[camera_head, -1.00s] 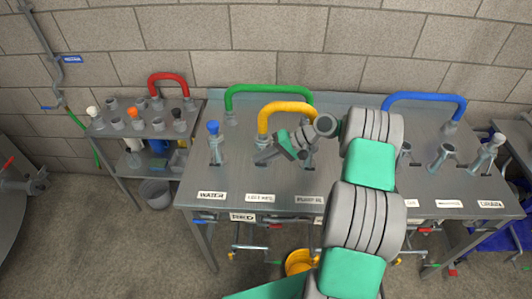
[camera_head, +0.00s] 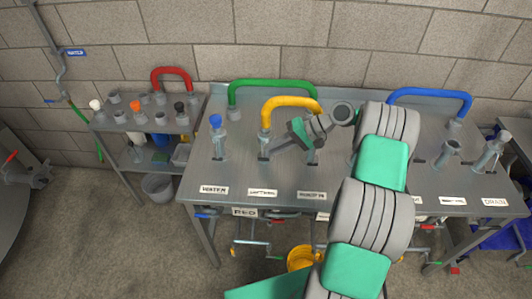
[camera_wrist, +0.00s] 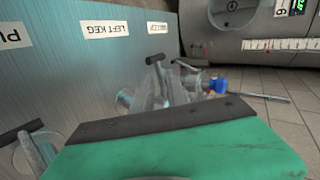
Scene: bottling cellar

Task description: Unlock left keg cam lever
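The left keg fitting (camera_head: 264,146) stands on the steel bench above its LEFT KEG label (camera_head: 262,193), with the yellow hose (camera_head: 290,102) rising from it. My gripper (camera_head: 294,136) is just to its right, low over the bench, and partly covers this area. I cannot make out the cam lever in the head view. In the wrist view, a fitting with dark T-shaped levers (camera_wrist: 155,59) shows beyond the green gripper body, below the upside-down LEFT KEG label (camera_wrist: 104,29); I cannot tell which port it belongs to. The finger gap is not clear in either view.
The green hose (camera_head: 272,84) arches behind, and the blue hose (camera_head: 430,94) is at the right. A side rack (camera_head: 150,122) stands left of the bench. The bench's front strip is bare except for labels.

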